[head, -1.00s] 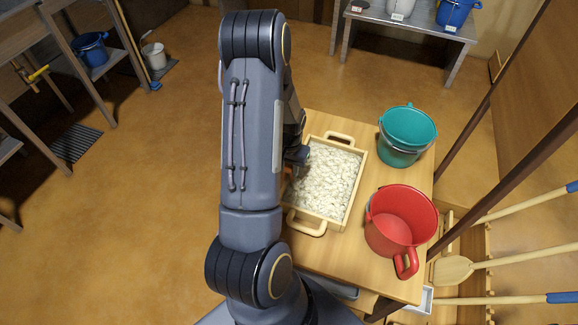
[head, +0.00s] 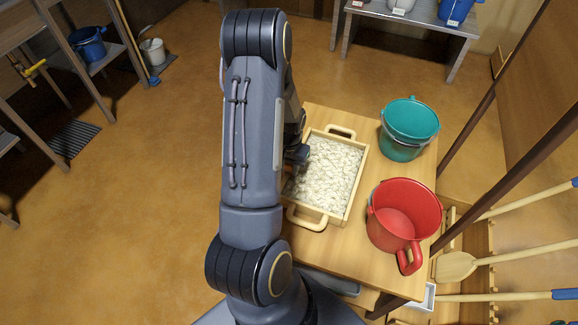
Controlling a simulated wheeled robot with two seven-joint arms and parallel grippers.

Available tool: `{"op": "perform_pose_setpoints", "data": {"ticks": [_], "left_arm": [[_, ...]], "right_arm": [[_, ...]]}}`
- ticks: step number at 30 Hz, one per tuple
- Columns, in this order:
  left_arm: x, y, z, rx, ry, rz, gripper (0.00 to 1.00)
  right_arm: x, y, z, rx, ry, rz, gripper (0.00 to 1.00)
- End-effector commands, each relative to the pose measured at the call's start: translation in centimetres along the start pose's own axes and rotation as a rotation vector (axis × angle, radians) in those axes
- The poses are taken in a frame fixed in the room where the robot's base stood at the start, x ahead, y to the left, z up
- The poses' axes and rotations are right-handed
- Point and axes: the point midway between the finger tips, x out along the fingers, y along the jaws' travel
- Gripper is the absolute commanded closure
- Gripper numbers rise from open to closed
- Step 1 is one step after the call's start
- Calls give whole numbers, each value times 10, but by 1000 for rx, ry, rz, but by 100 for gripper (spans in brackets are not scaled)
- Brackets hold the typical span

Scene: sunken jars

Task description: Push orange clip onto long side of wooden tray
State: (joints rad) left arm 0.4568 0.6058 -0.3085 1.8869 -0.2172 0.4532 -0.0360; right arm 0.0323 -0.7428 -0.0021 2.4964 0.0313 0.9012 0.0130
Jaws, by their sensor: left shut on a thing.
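The wooden tray (head: 351,203) stands on the small wooden table, filled with pale, lumpy material. It has a loop handle at its far end and another at its near end. My left gripper (head: 301,155) is at the tray's left long side, partly hidden behind my own arm. Its fingertips are near the tray's left rim. My right gripper is not in view.
A teal bucket (head: 409,125) and a red bucket (head: 402,212) stand on the table (head: 352,253) right of the tray. Wooden-handled tools (head: 455,267) are at the lower right. Open floor (head: 165,220) lies to the left.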

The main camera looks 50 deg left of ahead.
Motion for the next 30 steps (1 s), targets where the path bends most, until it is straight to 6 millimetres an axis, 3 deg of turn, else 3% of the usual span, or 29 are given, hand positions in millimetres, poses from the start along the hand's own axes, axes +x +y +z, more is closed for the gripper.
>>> {"op": "perform_pose_setpoints", "data": {"ticks": [29, 30], "left_arm": [[11, 1, 3, 1, -8, 1, 100], [11, 1, 3, 1, -8, 1, 73]], "right_arm": [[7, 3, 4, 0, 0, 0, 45], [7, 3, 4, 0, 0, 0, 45]]}}
